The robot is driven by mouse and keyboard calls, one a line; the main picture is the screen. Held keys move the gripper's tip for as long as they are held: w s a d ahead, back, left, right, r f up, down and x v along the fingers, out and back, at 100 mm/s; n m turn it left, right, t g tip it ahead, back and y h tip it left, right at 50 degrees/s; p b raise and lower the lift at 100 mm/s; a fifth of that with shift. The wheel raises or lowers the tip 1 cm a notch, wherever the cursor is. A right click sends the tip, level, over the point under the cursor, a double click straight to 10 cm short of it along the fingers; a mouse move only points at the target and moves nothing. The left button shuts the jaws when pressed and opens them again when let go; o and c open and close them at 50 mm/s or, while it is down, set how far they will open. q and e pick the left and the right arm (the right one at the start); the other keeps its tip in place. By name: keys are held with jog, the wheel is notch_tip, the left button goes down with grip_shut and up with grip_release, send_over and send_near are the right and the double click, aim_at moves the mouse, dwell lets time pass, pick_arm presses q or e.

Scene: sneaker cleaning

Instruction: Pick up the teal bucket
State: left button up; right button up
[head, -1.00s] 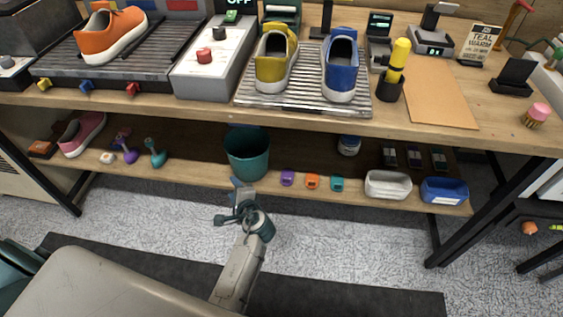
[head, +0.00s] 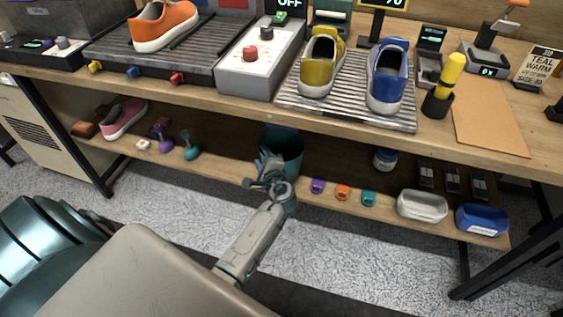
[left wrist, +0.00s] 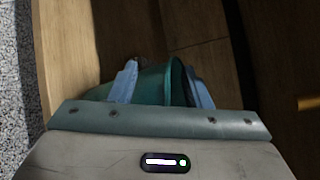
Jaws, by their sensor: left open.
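The teal bucket (head: 287,150) stands upright on the lower wooden shelf under the workbench. In the head view my left gripper (head: 268,163) is in front of it and hides part of its left and lower side. In the left wrist view the bucket (left wrist: 152,85) shows between the two pale blue fingers of my left gripper (left wrist: 163,85). The fingers are apart, with one on each side of the bucket's near wall. I cannot tell whether they touch it. My right gripper is not in view.
The shelf (head: 226,170) also holds purple, orange and teal small items to the right, then a white tub (head: 422,206) and a blue tub (head: 482,219). A teal brush (head: 190,146) and a pink shoe (head: 123,119) lie left. The bench top (head: 440,135) overhangs the shelf.

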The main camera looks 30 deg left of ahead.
pick_arm(q)
jog(key=shift+w+a+f, duration=0.15)
jog(key=shift+w+a, duration=0.3)
jog(key=shift+a, duration=0.05)
grip_shut()
